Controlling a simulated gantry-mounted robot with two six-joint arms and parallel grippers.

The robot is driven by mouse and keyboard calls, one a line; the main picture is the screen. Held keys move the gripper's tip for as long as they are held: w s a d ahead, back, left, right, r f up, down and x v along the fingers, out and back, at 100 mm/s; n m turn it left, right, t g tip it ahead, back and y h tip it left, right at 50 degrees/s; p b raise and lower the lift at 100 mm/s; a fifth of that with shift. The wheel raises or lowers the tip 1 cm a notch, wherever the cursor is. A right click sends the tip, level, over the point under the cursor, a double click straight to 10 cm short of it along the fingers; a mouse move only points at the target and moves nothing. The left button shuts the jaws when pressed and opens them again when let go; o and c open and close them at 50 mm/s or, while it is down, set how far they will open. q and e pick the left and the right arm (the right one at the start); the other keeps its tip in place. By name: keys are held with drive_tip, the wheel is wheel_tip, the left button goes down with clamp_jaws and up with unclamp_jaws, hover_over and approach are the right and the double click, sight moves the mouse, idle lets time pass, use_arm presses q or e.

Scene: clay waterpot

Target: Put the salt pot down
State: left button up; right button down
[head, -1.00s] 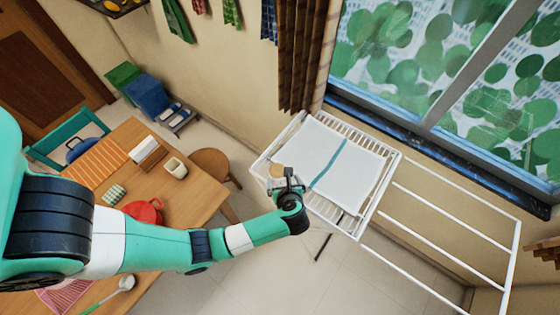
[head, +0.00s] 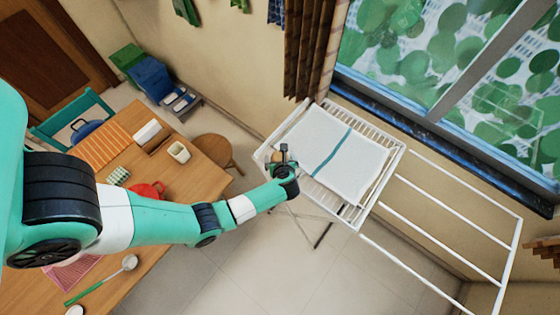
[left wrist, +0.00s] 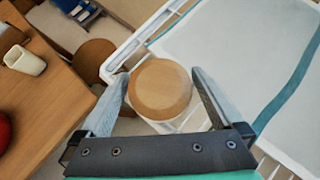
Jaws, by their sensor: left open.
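The salt pot shows as a round tan wooden top (left wrist: 160,88) between the two fingers of my left gripper (left wrist: 158,90) in the left wrist view. The fingers are open, one on each side of the pot, with a narrow gap seen on each side. In the head view the pot (head: 277,157) is a small tan spot at the near left corner of the white drying rack (head: 386,181), beside the cloth. My left gripper (head: 283,165) is right at it there. The pot's body and base are hidden, so I cannot tell its full contact with the rack. My right gripper is out of view.
A white cloth with a blue-green stripe (head: 350,150) covers most of the rack. A round wooden stool (head: 214,150) stands left of the rack. The wooden table (head: 205,175) holds a cream cup (head: 179,152), a red pot (head: 148,190) and a ladle (head: 129,262).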

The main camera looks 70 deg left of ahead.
use_arm(q)
drive_tip(key=shift+x, duration=1.05)
clamp_jaws()
drive_tip(key=shift+r, duration=0.15)
